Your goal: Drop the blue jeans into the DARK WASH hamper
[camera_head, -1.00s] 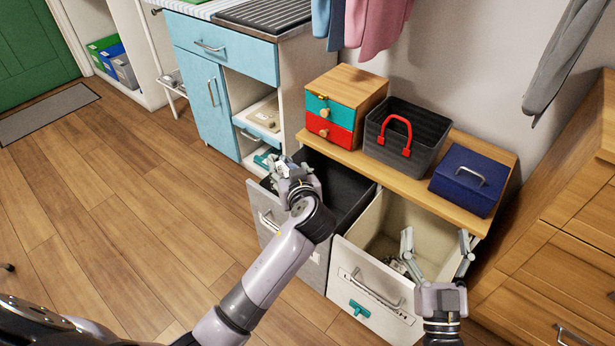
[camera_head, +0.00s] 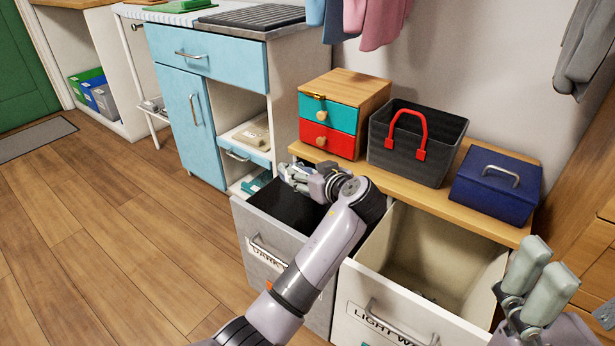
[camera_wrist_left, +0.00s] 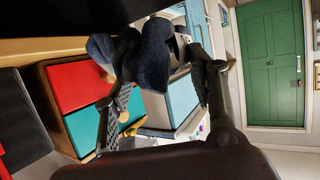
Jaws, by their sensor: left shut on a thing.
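My left gripper (camera_head: 297,178) is over the back part of the pulled-out DARK WASH hamper (camera_head: 247,228). It is shut on the blue jeans, a bunched dark blue cloth (camera_wrist_left: 152,58) between its fingers in the left wrist view. In the head view I cannot make out the jeans apart from the gripper and the dark hamper interior. My left arm covers part of the hamper's label and right side. My right gripper (camera_head: 533,280) is open and empty, at the right beside the LIGHT WASH hamper (camera_head: 365,285).
A wooden shelf behind the hampers holds a small teal-and-red drawer box (camera_head: 330,118), a black basket (camera_head: 415,140) with a red handle and a navy box (camera_head: 496,187). A blue cabinet (camera_head: 188,115) stands left of the hampers.

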